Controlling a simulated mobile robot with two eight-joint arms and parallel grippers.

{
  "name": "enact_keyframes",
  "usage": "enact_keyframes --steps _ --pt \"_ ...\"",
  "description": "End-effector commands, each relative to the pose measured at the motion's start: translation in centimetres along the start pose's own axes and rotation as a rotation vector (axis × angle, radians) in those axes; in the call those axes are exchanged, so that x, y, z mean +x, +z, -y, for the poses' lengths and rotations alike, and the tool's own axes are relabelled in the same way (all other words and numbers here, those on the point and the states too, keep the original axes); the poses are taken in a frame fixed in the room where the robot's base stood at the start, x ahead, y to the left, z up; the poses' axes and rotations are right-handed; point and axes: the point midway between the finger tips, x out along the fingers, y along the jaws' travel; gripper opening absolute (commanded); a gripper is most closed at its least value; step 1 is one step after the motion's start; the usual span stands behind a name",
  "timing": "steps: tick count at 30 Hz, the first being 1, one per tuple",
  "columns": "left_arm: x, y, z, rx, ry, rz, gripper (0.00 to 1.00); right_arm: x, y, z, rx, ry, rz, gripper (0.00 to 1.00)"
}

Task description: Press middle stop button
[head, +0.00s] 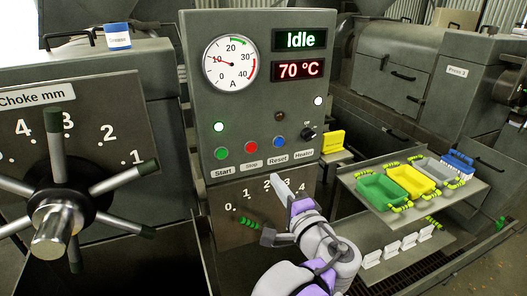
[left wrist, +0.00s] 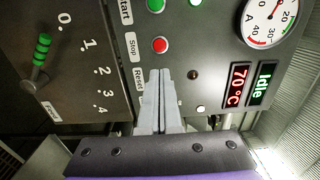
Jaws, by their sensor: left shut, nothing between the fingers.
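The red Stop button (head: 251,147) is on the middle grey control panel, between the green Start button (head: 222,153) and the blue Reset button (head: 279,142). In the left wrist view the red button (left wrist: 160,45) is just beyond the fingertips, with a visible gap in the picture. My left gripper (head: 274,179) is shut and empty, below the Stop and Reset buttons in the head view. Its closed fingers also show in the left wrist view (left wrist: 160,75), beside the Reset label; the blue button is hidden there. My right gripper is not in view.
The panel shows Idle (head: 300,40) and 70 °C (head: 300,69), with a gauge (head: 230,63) beside them. A spoked choke wheel (head: 62,212) stands at left. A shelf with coloured trays (head: 383,191) is at right. A numbered lever (head: 250,223) sits below the buttons.

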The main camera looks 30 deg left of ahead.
Motion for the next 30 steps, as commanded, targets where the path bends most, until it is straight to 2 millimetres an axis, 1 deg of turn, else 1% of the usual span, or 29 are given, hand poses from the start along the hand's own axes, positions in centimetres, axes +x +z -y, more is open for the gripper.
enact_keyframes --steps 7,11,14,24,27,30 --pt "0.1 0.1 -0.1 0.0 0.002 0.001 0.0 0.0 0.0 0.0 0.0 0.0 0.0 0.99" --pt "1.1 0.1 0.0 0.0 0.002 0.003 0.0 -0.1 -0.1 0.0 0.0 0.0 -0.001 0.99" --pt "2.7 0.1 0.0 -0.001 0.002 0.005 0.0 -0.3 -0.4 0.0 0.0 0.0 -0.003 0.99" --pt "10.0 0.2 0.0 0.0 0.002 0.006 0.0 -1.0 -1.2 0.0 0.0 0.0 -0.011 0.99" --pt "11.7 0.1 0.0 -0.001 0.002 0.004 0.0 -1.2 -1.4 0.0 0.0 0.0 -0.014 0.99" --pt "12.9 0.1 0.0 -0.001 0.002 0.003 0.0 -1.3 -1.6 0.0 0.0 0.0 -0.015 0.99"
